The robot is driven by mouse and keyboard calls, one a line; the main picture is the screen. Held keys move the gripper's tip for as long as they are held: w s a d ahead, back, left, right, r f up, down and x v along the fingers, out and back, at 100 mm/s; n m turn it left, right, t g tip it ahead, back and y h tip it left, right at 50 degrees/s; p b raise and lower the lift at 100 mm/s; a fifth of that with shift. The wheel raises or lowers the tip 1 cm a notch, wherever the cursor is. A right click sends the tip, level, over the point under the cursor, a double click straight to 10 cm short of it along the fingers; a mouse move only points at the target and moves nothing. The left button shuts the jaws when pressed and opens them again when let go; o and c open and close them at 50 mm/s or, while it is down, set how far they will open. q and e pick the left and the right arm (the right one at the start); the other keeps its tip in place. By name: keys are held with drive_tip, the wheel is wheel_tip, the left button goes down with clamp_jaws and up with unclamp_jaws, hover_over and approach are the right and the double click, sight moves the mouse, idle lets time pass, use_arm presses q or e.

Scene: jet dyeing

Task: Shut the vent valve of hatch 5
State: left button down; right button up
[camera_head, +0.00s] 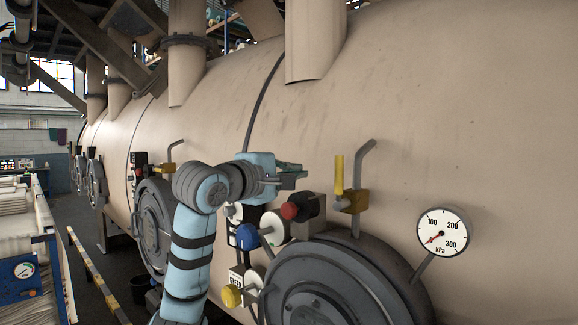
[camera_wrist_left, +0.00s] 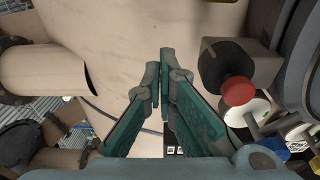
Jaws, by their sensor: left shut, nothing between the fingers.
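A vent valve with a yellow lever (camera_head: 339,175) and a brass-yellow body (camera_head: 354,201) sits on a bent grey pipe (camera_head: 361,160) above a round grey hatch (camera_head: 325,285). The lever points straight up, alongside the pipe. I cannot read a hatch number. My left gripper (camera_head: 303,174) is shut and empty, to the left of the lever and apart from it in the head view. In the left wrist view its teal fingers (camera_wrist_left: 166,58) meet at the tips, and the yellow lever does not show there. My right gripper is not in view.
The red knob (camera_wrist_left: 238,91) is right of the fingers in the wrist view. A kPa gauge (camera_head: 443,232) stands right of the valve.

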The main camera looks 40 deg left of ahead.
sight(339, 175)
use_arm(q)
drive_tip(key=w+d+p, duration=0.3)
drive_tip(key=w, duration=0.2)
drive_tip(key=shift+w, duration=0.15)
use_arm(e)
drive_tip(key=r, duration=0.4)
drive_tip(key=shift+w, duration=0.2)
use_arm(q)
drive_tip(key=shift+a, duration=0.15)
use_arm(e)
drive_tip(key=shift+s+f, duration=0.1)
